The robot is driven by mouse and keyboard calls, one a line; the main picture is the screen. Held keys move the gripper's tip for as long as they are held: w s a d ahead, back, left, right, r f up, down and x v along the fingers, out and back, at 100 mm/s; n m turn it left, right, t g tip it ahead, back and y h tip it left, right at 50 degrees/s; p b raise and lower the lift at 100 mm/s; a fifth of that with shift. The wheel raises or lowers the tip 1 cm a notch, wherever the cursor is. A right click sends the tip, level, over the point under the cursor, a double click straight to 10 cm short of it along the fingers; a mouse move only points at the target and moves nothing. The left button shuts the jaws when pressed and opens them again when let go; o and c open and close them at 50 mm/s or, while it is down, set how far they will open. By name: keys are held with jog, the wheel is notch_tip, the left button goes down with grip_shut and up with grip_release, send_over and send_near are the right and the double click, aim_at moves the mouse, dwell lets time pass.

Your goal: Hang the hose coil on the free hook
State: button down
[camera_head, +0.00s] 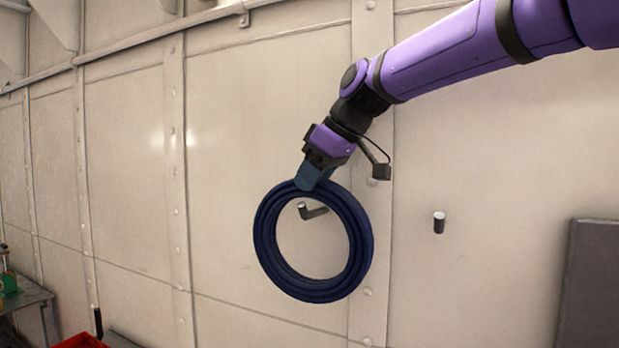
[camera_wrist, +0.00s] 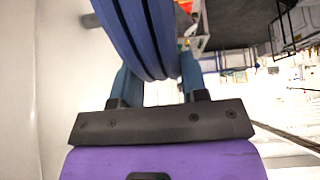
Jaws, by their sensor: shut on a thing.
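The dark blue hose coil (camera_head: 266,248) hangs upright from my gripper (camera_head: 314,180) in front of the pale wall. My gripper is shut on the top of its ring. In the wrist view the coil (camera_wrist: 140,35) passes between the two blue fingers of my gripper (camera_wrist: 160,78). One hook (camera_head: 314,212) shows through the coil's opening, just below the gripped top. I cannot tell whether its tip reaches into the ring or stays behind it. A second hook (camera_head: 439,222) stands out to the right with nothing on it.
The riveted wall (camera_head: 480,130) is otherwise bare around the coil. A grey panel (camera_head: 592,285) stands at the lower right. A bench (camera_head: 28,296) with a green item and a red bin (camera_head: 80,342) are at the lower left.

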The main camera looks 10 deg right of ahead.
jog(key=shift+w+d+f, duration=0.2)
jog(key=shift+w+d, duration=0.1)
jog(key=shift+w, duration=0.15)
jog(key=shift+w+d+f, duration=0.25)
jog(key=shift+w+f, duration=0.1)
jog(key=shift+f, duration=0.3)
jog(key=shift+w+f, duration=0.1)
jog(key=shift+f, duration=0.4)
jog(key=c, duration=0.6)
grip_release()
jog(key=shift+f, duration=0.1)
jog(key=shift+o, duration=0.2)
